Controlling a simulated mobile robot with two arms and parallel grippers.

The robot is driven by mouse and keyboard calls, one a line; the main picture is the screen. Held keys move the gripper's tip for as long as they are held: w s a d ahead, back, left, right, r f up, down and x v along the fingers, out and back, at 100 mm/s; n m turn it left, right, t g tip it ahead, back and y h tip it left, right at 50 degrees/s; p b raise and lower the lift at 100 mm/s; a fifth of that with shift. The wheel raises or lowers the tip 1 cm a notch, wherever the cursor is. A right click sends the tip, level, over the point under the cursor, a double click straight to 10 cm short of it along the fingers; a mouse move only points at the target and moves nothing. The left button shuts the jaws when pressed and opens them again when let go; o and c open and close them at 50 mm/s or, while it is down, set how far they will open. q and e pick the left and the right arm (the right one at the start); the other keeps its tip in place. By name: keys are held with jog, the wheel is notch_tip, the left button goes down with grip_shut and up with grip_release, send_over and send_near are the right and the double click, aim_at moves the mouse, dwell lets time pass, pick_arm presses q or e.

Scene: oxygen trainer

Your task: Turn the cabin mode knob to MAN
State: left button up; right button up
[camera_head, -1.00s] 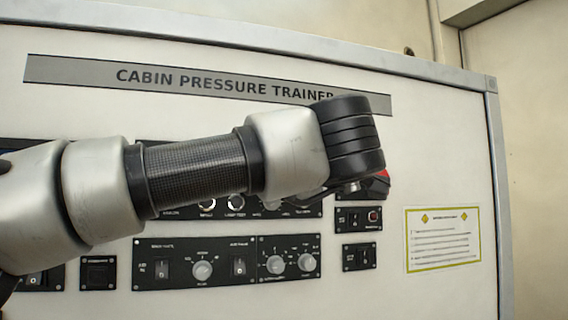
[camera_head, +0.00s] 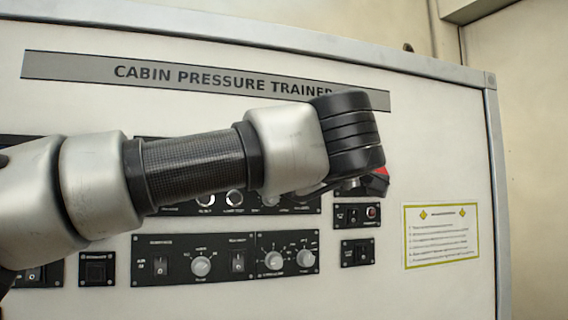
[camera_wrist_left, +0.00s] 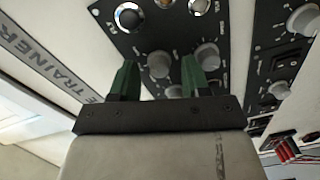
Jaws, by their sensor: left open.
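A silver-and-black arm, my left, crosses the head view in front of the trainer panel; its gripper is hidden there behind the wrist. In the left wrist view the gripper (camera_wrist_left: 158,64) is open, its two dark green fingers apart, with no knob clearly gripped. A grey knob (camera_wrist_left: 158,65) shows between the fingertips, and another (camera_wrist_left: 207,56) is beside the right finger. Low on the panel are three grey knobs in the head view: one in the middle (camera_head: 201,267) and two at right (camera_head: 274,262), (camera_head: 306,258). Their labels are too blurred to tell which is cabin mode.
The white trainer board (camera_head: 440,130) has black sub-panels with switches. A red-and-black part (camera_head: 378,181) sticks out by my wrist. A yellow-bordered placard (camera_head: 441,236) is at right. Red parts (camera_wrist_left: 290,150) show at the lower right of the wrist view.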

pick_arm(q)
jog(key=b+v, duration=0.3)
jog(key=v, duration=0.7)
jog(key=shift+s+d+b, duration=0.2)
jog(key=shift+s+b, duration=0.15)
